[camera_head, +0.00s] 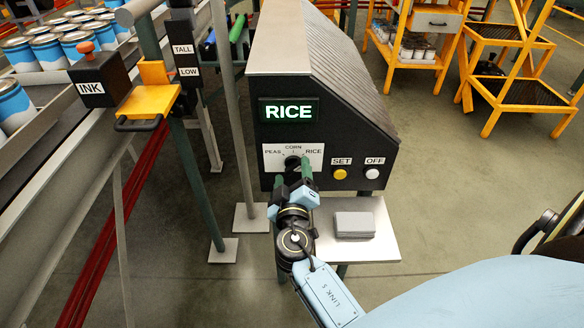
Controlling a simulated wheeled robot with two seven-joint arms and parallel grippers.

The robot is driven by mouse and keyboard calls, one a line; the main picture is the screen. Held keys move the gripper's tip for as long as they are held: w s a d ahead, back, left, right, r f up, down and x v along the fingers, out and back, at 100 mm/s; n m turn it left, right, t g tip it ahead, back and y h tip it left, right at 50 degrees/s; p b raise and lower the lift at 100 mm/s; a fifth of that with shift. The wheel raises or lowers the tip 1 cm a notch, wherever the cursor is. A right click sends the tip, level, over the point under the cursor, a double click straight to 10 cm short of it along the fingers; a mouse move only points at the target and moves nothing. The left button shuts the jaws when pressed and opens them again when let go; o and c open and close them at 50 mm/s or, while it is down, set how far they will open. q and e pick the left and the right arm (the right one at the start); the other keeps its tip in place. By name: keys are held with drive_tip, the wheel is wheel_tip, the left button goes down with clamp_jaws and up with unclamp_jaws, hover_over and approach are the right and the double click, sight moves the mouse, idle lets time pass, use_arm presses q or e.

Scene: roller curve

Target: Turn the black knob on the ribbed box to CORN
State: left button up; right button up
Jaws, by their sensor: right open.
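The ribbed box (345,75) is black with a sloping ribbed side and stands in the middle of the head view. My left gripper is not in view.
A yellow SET button (340,174) and a white OFF button (372,174) are right of the dial. A grey block (354,225) lies on the shelf (380,245) below. A roller line with blue cans and an INK box (98,82) are at left. Yellow racks stand back right.

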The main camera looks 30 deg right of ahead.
drive_tip(key=shift+x, duration=0.95)
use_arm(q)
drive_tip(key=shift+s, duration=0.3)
use_arm(e)
drive_tip(key=c, duration=1)
